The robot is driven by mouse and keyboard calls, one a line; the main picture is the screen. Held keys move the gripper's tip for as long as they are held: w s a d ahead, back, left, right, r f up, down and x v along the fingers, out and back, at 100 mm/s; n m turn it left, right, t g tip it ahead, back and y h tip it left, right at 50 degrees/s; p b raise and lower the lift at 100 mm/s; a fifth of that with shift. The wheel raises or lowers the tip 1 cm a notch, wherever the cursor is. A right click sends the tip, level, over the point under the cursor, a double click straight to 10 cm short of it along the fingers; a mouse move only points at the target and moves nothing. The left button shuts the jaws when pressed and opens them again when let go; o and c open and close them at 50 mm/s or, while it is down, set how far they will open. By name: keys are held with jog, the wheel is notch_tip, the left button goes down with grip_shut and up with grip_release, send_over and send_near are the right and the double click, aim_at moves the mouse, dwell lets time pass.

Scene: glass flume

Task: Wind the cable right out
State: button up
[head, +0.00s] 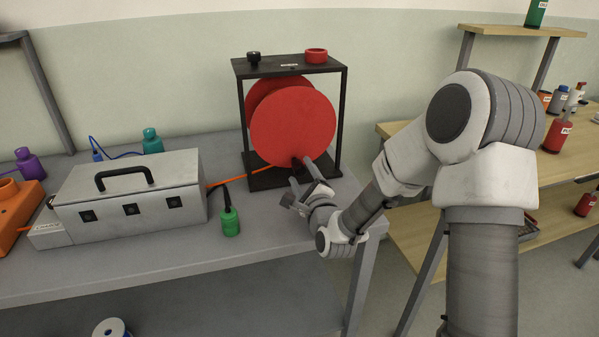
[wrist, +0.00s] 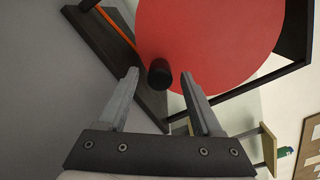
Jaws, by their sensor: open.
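A red cable reel (head: 293,128) hangs upright in a black frame (head: 343,110) on the grey bench. A dark crank knob stands out from the lower part of its face; it shows clearly in the wrist view (wrist: 160,73). An orange cable (head: 228,180) runs from the reel's frame left to the metal box; it also shows in the wrist view (wrist: 118,26). My gripper (head: 300,190) is open in front of the lower reel. In the wrist view, the knob lies between and just beyond my fingertips (wrist: 158,76), with no contact visible.
A grey metal box (head: 130,205) with a black handle stands left of the reel. Wooden shelves (head: 410,215) with bottles stand to the right.

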jog(key=shift+x, duration=1.2)
jog(key=shift+c, duration=0.4)
grip_shut()
jog(key=shift+f, duration=0.1)
